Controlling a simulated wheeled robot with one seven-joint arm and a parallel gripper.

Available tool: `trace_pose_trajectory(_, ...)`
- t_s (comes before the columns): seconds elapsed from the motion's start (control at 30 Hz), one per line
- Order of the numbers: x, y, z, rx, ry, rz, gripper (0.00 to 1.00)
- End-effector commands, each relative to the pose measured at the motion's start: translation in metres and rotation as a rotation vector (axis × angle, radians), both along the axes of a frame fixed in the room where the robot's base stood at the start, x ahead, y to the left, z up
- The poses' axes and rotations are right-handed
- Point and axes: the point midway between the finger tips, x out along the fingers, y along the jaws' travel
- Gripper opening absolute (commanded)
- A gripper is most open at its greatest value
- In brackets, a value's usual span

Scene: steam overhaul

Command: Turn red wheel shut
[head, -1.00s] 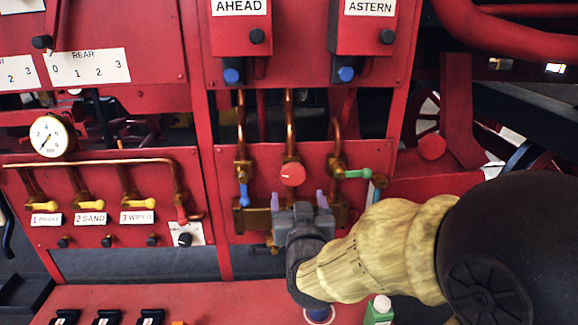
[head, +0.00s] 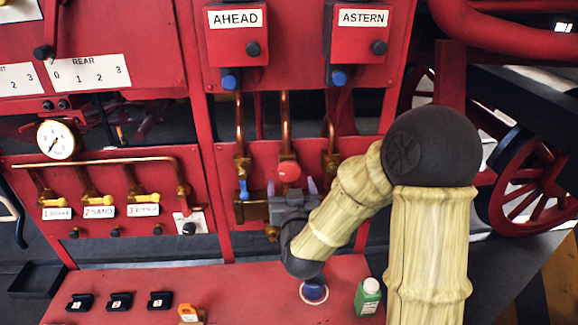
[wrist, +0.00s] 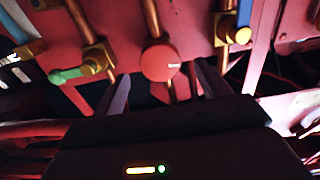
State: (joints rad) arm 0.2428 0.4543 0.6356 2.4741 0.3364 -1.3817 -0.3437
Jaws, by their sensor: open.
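The red wheel (head: 289,171) is a small round knob on the middle copper pipe of the red panel, below the AHEAD and ASTERN boxes. In the wrist view the red wheel (wrist: 161,62) shows as a disc with a small pale mark near its right edge. My gripper (head: 291,188) is just below the wheel in the head view, its fingers pointing at the panel. In the wrist view my gripper (wrist: 162,88) is open, with one finger on each side below the disc, and nothing between them. I see no contact with the wheel.
A blue-handled valve (head: 243,185) is left of the wheel. A green bottle (head: 368,297) and an orange item (head: 190,314) stand on the red shelf (head: 245,290).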

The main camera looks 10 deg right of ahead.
Motion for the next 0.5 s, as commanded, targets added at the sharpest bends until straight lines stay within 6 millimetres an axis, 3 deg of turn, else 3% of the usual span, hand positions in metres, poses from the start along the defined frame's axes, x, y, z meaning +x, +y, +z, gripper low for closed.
trace_pose_trajectory(0.3,0.045,-0.001,0.002,0.002,0.002,-0.001,0.76)
trace_pose_trajectory(0.5,0.059,-0.001,0.001,-0.001,0.000,-0.001,0.76)
